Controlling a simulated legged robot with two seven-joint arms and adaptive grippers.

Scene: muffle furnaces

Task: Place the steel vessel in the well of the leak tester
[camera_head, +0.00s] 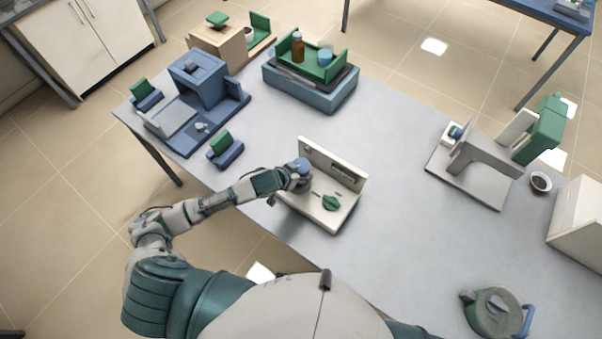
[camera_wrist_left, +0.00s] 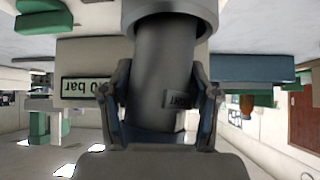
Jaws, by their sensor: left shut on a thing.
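The leak tester (camera_head: 318,211) is a cream unit with an upright back panel, a display and a green knob (camera_head: 331,203), near the table's front edge. My left gripper (camera_head: 295,180) is over its left end, shut around the grey steel vessel (camera_head: 303,185). In the left wrist view the vessel (camera_wrist_left: 165,60) is a grey cylinder with a small label, between both fingers (camera_wrist_left: 162,92). A wider grey ring surrounds its far end; I cannot tell whether this is the well or part of the vessel. My right gripper is out of view.
A blue machine (camera_head: 203,80) stands at the left and a blue-green tray unit (camera_head: 310,88) behind. A grey-green press-like device (camera_head: 480,170) stands at right, a round green item (camera_head: 495,312) at front right. The table's middle is clear.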

